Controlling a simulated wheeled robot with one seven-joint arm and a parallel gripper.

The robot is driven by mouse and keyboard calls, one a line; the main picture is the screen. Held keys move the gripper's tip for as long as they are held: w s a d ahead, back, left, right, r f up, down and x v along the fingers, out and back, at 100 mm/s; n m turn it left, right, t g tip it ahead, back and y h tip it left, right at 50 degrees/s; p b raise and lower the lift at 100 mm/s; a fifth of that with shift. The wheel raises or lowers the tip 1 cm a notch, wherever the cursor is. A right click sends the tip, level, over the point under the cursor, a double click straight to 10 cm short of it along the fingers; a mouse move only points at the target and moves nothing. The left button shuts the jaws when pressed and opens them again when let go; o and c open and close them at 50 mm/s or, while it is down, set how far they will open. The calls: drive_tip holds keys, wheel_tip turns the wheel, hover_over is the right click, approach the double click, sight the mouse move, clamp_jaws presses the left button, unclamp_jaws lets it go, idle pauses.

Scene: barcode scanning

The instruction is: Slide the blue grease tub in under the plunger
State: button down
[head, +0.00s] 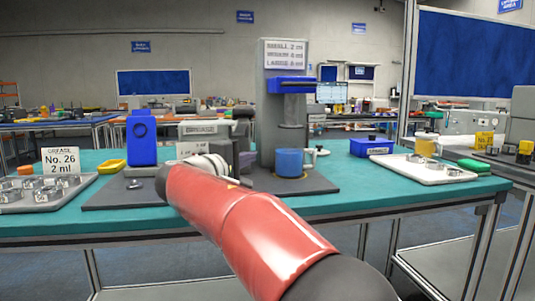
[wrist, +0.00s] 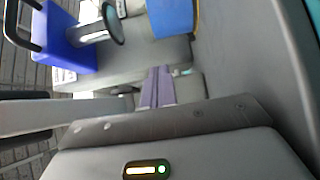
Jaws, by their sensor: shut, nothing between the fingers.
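The blue grease tub (head: 290,162) stands upright on the base of the grey press, with a handle on its right side. An orange ring shows at its foot. The plunger (head: 292,108) hangs above it from the press's blue head (head: 290,85), with a gap between. In the wrist view, the tub (wrist: 172,18) is at the top edge, partly cut off, in line with the plunger's dark disc (wrist: 113,22). My gripper (wrist: 157,88) is shut and empty, its fingertips apart from the tub. In the head view it is left of the tub, largely hidden by my arm.
A tray of metal parts (head: 92,187) lies far left by a grease sign (head: 61,162). A blue box (head: 371,147) and light tray (head: 425,169) are right. The mat right of the tub is clear.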

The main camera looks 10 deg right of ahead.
sight(278, 154)
drive_tip(key=d, duration=0.2)
drive_tip(key=w+d, duration=0.1)
drive_tip(key=d, duration=0.1)
drive_tip(key=shift+w+d, duration=0.1)
drive_tip(key=shift+w, duration=0.1)
drive_tip(key=shift+d, duration=0.6)
drive_tip(key=shift+d, duration=0.1)
drive_tip(key=shift+d+f+b, duration=0.15)
drive_tip(key=shift+d+b, duration=0.4)
drive_tip(key=shift+d, duration=0.15)
